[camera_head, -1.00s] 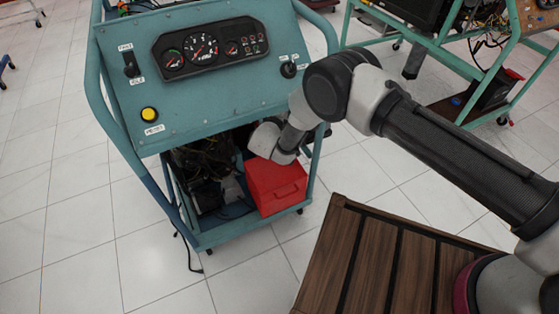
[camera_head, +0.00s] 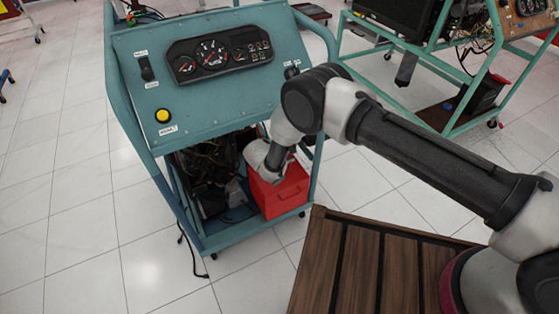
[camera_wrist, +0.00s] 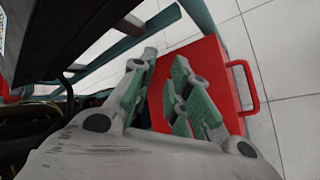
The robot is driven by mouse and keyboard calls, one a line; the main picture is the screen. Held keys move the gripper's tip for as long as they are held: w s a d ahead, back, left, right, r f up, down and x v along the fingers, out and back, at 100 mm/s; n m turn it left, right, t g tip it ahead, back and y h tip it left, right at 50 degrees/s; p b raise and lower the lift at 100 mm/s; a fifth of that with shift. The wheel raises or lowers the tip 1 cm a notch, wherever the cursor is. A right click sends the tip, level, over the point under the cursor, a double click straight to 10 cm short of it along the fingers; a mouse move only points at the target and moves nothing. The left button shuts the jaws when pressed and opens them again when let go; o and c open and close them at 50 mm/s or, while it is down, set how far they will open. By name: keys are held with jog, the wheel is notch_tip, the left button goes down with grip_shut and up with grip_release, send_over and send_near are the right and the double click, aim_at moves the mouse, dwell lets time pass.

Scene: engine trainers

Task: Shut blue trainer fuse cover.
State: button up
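The blue-green trainer (camera_head: 215,108) stands in front of me, with its sloping gauge panel on top and an open bay below. I cannot pick out its fuse cover in either view. In the head view my gripper is hidden behind my wrist, which is at the right side of the bay, under the panel. In the wrist view my gripper (camera_wrist: 162,85) is open, with its green-padded fingers apart. The fingers are above or in front of a red box (camera_wrist: 207,62); I see nothing between them but its red surface, and contact cannot be told.
The red box (camera_head: 283,196) with a handle sits at the bay's lower right. Dark wiring (camera_head: 205,165) fills the bay's left. A slatted wooden surface (camera_head: 355,270) lies below my arm. Another green-framed trainer (camera_head: 455,70) stands behind at the right.

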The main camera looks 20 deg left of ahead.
jog(key=shift+s+f+g, duration=0.3)
jog(key=shift+s+f, duration=0.15)
jog(key=shift+f, duration=0.15)
